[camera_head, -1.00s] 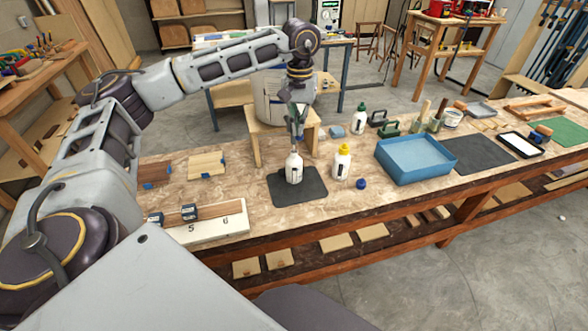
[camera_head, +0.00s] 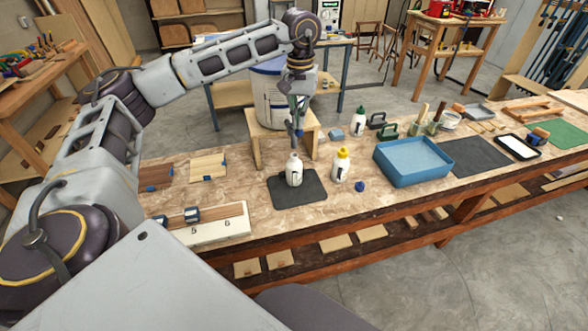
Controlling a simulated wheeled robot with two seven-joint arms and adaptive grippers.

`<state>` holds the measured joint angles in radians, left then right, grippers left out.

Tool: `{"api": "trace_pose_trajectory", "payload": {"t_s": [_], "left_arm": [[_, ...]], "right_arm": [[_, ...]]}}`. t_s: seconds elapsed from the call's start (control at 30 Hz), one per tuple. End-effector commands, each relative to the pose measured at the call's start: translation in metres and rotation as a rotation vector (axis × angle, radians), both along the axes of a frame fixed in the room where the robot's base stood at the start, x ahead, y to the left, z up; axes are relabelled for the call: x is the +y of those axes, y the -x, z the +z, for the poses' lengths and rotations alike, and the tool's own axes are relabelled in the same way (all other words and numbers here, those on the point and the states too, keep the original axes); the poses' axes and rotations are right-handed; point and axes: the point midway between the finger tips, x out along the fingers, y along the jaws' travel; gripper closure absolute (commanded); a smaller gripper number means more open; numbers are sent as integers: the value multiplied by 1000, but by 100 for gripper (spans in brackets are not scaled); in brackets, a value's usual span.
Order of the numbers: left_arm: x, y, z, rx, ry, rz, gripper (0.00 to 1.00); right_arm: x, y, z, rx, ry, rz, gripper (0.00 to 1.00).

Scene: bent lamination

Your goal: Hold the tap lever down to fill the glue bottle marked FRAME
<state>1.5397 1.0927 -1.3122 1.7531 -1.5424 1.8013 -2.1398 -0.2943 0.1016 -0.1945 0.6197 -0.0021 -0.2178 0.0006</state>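A white bottle without a cap (camera_head: 293,172) stands upright on a dark mat (camera_head: 312,190) near the front of the bench. A white container with blue bands (camera_head: 268,98) stands behind it on a wooden stand (camera_head: 312,122). My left gripper (camera_head: 297,138) points down above the bottle's mouth, in front of the container. It hides the tap and lever, and I cannot tell whether its fingers are apart or touch the lever. A second white bottle with a yellow cap (camera_head: 342,165) stands to the right. The FRAME marking is not readable. My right gripper is not in view.
A blue cap (camera_head: 360,187) lies right of the mat. A blue tray (camera_head: 413,162) stands further right, and a white bottle with a green cap (camera_head: 360,122) stands behind. A numbered board (camera_head: 222,224) lies at the front left.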

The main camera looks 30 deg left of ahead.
Motion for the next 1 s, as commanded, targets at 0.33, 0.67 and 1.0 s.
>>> {"api": "trace_pose_trajectory", "payload": {"t_s": [0.33,0.67,1.0], "left_arm": [[0,0,35,0,0,1,100],[0,0,39,0,0,1,100],[0,0,39,0,0,1,100]], "right_arm": [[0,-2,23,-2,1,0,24],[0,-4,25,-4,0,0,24],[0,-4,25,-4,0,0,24]]}}
